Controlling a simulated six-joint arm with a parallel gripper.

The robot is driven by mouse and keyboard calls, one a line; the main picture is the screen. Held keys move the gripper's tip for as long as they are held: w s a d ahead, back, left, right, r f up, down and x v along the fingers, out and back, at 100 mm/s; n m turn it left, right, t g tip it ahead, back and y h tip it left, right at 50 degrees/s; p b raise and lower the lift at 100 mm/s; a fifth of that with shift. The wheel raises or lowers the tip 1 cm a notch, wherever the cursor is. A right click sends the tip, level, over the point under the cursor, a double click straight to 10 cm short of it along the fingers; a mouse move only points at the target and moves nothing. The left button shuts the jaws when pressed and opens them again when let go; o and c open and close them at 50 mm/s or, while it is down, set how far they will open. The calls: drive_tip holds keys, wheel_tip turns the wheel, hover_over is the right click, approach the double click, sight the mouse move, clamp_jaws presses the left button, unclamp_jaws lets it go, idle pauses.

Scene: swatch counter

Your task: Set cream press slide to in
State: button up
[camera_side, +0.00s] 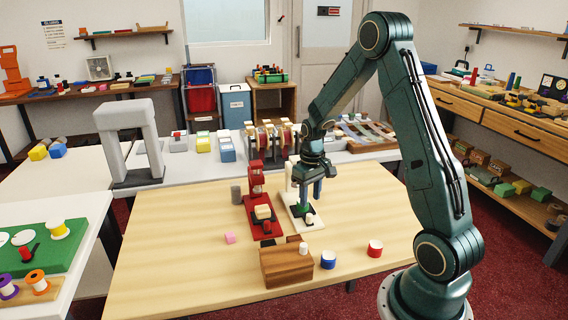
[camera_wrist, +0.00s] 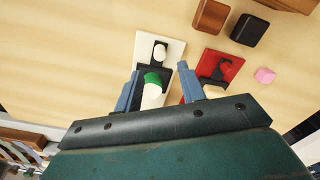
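The cream press has a pale base (camera_side: 312,228) and stands right of a red press (camera_side: 257,223) on the wooden table. In the wrist view its base (camera_wrist: 176,48) carries a dark slide with a cream knob (camera_wrist: 160,52) at its front. A green piece (camera_wrist: 152,78) sits on the slide, partly hidden by the press's cream upper part (camera_wrist: 152,95). I cannot tell for certain how far the slide is in. My gripper (camera_side: 313,200) points down above the cream press. Its fingers (camera_wrist: 160,88) are apart, one on each side of the press in the wrist view, with nothing held.
A brown block (camera_wrist: 210,15), a black block (camera_wrist: 248,30) and a pink cube (camera_side: 230,238) lie near the presses. The table's left part is clear.

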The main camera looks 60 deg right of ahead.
sight(309, 214)
drive_tip(key=shift+f, duration=2.95)
drive_tip(key=shift+c, duration=0.4)
clamp_jaws()
